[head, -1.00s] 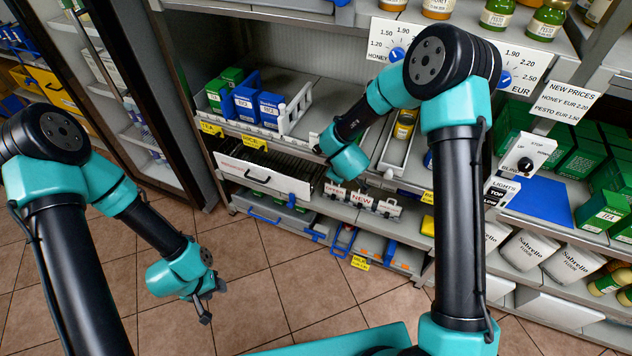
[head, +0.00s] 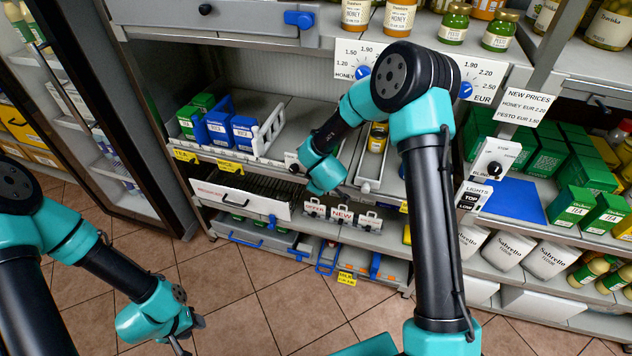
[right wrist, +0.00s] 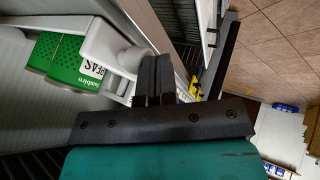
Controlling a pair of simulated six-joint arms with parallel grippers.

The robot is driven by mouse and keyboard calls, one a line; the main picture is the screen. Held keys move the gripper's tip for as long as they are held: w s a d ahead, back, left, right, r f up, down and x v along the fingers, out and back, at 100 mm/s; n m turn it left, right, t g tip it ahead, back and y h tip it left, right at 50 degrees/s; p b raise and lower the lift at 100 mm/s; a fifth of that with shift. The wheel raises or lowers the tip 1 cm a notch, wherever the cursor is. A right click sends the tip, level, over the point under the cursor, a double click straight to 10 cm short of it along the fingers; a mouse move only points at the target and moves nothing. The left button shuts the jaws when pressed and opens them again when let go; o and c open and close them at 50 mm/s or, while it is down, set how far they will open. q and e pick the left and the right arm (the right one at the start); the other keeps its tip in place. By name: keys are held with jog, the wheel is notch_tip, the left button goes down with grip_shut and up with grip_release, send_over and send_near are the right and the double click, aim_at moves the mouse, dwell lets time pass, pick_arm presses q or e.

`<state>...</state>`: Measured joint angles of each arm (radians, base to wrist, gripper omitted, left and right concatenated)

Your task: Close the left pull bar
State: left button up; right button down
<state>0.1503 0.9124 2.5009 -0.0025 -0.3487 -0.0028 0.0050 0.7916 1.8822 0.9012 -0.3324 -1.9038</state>
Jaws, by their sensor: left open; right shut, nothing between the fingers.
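Low on the shelf unit in the head view are a long blue pull bar (head: 250,243) across the bottom left drawer and a blue pull loop (head: 327,257) to its right. I cannot tell which bar the task means. My left gripper (head: 188,332) is open and empty, low at the front left, apart from the unit. My right gripper (right wrist: 165,79) is shut and empty beside a white fitting (right wrist: 106,48); its fingertips are unclear in the head view.
Blue and green boxes (head: 220,128) stand on the shelf above the drawers, beside a white rack (head: 268,132). A glass-doored fridge (head: 95,120) is at left. The tiled floor (head: 270,310) is free in front. A blind switch panel (head: 495,160) is at right.

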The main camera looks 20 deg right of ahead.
jog(key=s+a+r, duration=0.2)
jog(key=s+r, duration=0.6)
jog(key=s, duration=0.1)
dwell(0.6)
jog(key=s+d+f+m+g+y, duration=0.1)
jog(key=s+f+m+g+y, duration=0.2)
jog(key=s+f+m+g, duration=0.3)
jog(key=s+f+m, duration=0.5)
jog(key=s+f, duration=0.9)
jog(key=shift+s+g+y, duration=0.15)
jog(key=shift+g+y, duration=0.15)
jog(key=shift+d+f, duration=0.1)
